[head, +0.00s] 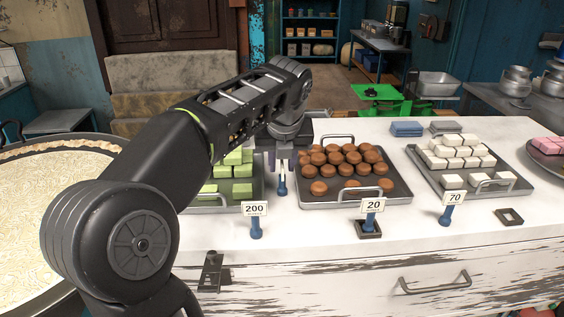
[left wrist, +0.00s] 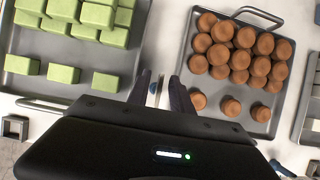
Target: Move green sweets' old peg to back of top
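Green sweets (head: 237,172) are stacked on a metal tray (head: 215,209) at the left of the counter, and they also show in the left wrist view (left wrist: 55,73). A blue peg (head: 282,188) stands between this tray and the brown sweets' tray. My left gripper (head: 281,165) is over this peg, pointing down. A blue peg with a "200" card (head: 255,222) stands before the green tray. My right gripper is out of view.
Brown sweets (head: 344,160) fill the middle tray (head: 398,190), white sweets (head: 455,152) the right one. Pegs marked "20" (head: 371,215) and "70" (head: 449,208) stand in front. An empty square holder (head: 510,216) lies right. A green scale (head: 390,105) is behind.

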